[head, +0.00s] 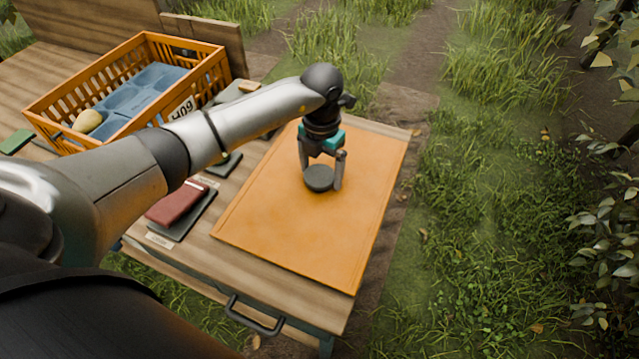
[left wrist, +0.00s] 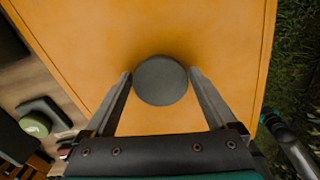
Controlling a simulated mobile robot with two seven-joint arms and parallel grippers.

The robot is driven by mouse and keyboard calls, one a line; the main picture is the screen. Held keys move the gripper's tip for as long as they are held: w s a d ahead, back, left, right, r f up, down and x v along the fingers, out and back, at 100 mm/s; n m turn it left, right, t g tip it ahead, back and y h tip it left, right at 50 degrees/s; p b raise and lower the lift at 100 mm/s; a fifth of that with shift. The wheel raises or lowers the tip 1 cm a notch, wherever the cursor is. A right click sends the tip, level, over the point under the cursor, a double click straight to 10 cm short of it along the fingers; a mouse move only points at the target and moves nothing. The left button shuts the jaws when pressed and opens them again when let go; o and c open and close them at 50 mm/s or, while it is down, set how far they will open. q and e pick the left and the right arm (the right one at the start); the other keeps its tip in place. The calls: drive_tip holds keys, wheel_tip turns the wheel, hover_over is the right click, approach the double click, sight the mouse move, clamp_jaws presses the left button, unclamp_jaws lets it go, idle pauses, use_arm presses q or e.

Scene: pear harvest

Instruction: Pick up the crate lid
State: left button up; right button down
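The crate lid (head: 270,215) is a flat orange panel with a raised rim, lying on the wooden table. It fills much of the left wrist view (left wrist: 215,30). A dark round knob (head: 318,179) stands on it, seen from above in the left wrist view (left wrist: 160,80). My left gripper (head: 322,182) is open, pointing down, with one finger on each side of the knob. In the left wrist view the fingertips (left wrist: 160,74) flank the knob closely, with slight gaps. My right gripper is absent from the head view; a dark and teal arm end at the wrist view's lower right shows no clear fingers.
An orange slatted crate (head: 62,107) with blue cups and a yellow-green pear (head: 88,121) stands at the back left. A red pad (head: 177,203) lies on a dark tray left of the lid. A dark handle (head: 253,316) is on the table front. Grass lies to the right.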

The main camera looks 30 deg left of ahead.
use_arm(q)
drive_tip(key=c, duration=1.3)
drive_tip(key=shift+r, duration=0.1)
